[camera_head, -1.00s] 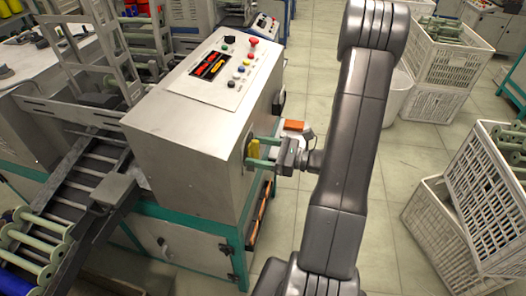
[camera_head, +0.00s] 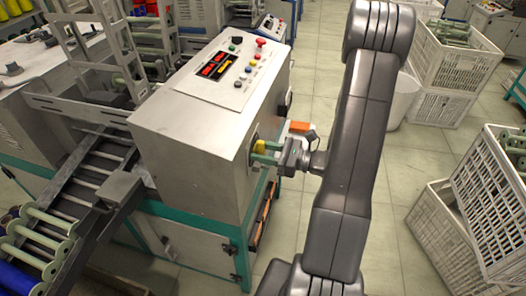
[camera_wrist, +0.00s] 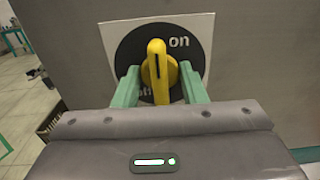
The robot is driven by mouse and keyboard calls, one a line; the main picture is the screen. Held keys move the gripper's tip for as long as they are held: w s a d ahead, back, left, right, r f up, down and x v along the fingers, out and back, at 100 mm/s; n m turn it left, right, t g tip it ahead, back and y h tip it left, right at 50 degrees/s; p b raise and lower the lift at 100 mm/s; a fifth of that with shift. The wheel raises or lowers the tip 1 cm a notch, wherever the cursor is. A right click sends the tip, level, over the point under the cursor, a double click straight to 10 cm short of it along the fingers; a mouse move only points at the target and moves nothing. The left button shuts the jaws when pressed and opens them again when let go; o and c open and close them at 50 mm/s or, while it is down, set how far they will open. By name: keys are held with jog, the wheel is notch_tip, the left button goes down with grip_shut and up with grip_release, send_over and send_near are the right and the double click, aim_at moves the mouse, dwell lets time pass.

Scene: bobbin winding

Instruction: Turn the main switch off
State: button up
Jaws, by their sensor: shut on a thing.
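The main switch is a yellow handle (camera_wrist: 158,72) on a black round dial (camera_wrist: 128,52) with a white square plate on the machine's side. In the wrist view the handle stands nearly upright. The word "on" shows at its upper right; the lettering at the lower left is partly hidden. My gripper (camera_wrist: 160,88) has its green fingers on either side of the handle and is shut on it. In the head view the gripper (camera_head: 266,153) reaches the switch (camera_head: 260,146) from the right, and the fingers partly cover it.
The grey machine cabinet (camera_head: 190,140) has a sloped panel (camera_head: 222,75) with lit red displays and coloured buttons on top. An orange object (camera_head: 299,127) lies behind my gripper. White crates (camera_head: 485,200) stand at the right, with open tiled floor between.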

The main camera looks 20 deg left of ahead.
jog(key=shift+f+n+b, duration=0.1)
jog(key=shift+n+b, duration=1.5)
jog(key=shift+b, duration=0.35)
jog(key=shift+n+b, duration=0.9)
jog(key=shift+b, duration=0.1)
jog(key=shift+n+b, duration=1.2)
jog(key=shift+b, duration=0.25)
jog(key=shift+n+b, duration=1.5)
jog(key=shift+b, duration=0.6)
jog(key=shift+n+b, duration=0.4)
jog(key=shift+n+b, duration=0.5)
jog(key=shift+b, duration=0.35)
jog(key=shift+n+b, duration=1.4)
jog(key=shift+b, duration=0.45)
